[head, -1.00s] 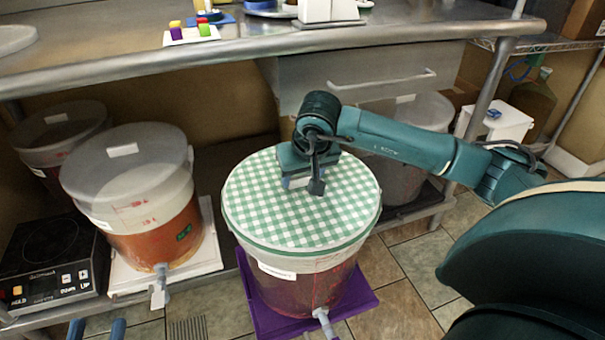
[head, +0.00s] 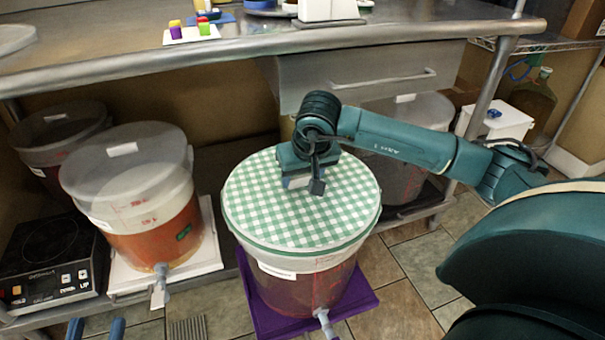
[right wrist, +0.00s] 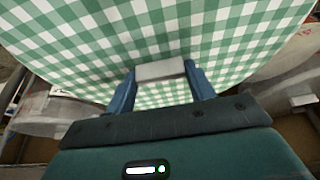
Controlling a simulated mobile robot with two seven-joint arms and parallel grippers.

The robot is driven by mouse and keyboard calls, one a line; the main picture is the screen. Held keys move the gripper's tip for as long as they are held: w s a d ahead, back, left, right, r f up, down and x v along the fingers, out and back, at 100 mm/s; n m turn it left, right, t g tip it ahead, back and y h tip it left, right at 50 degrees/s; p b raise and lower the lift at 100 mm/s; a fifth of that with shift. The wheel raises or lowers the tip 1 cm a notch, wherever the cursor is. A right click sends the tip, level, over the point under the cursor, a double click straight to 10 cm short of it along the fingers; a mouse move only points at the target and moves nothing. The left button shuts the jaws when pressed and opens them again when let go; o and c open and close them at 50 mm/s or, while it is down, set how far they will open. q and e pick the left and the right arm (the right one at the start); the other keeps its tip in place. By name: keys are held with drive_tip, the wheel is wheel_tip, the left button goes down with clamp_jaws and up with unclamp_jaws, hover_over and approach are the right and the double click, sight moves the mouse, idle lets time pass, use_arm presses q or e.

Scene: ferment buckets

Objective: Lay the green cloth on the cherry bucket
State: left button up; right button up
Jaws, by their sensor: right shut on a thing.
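The green and white checked cloth (head: 265,205) lies flat as a round cover over the top of the cherry bucket (head: 290,290), which has dark red contents. My right gripper (head: 304,185) is over the cloth's middle, shut on a pale block at its centre. In the right wrist view, the blue fingers (right wrist: 161,88) stand on both sides of this block (right wrist: 160,70), with the cloth (right wrist: 90,45) spread around it. My left gripper (head: 97,331) shows only its two blue fingertips, apart and empty, at the bottom left edge.
The bucket stands on a purple base (head: 368,297), its tap (head: 324,321) facing front. An orange-filled bucket (head: 150,235) stands on a white base at left, beside a hot plate (head: 50,262). A steel table (head: 250,45) and drawer (head: 380,82) are behind. Tiled floor is free at right.

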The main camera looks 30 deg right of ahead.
use_arm(q)
drive_tip(key=shift+f, duration=0.1)
idle(0.3)
use_arm(e)
drive_tip(key=o, duration=1.5)
drive_tip(key=shift+f, duration=0.1)
drive_tip(key=shift+o, duration=0.2)
use_arm(q)
drive_tip(key=shift+r+p, duration=2.25)
drive_tip(key=shift+p, duration=0.25)
use_arm(e)
wheel_tip(320, 180, up, 7)
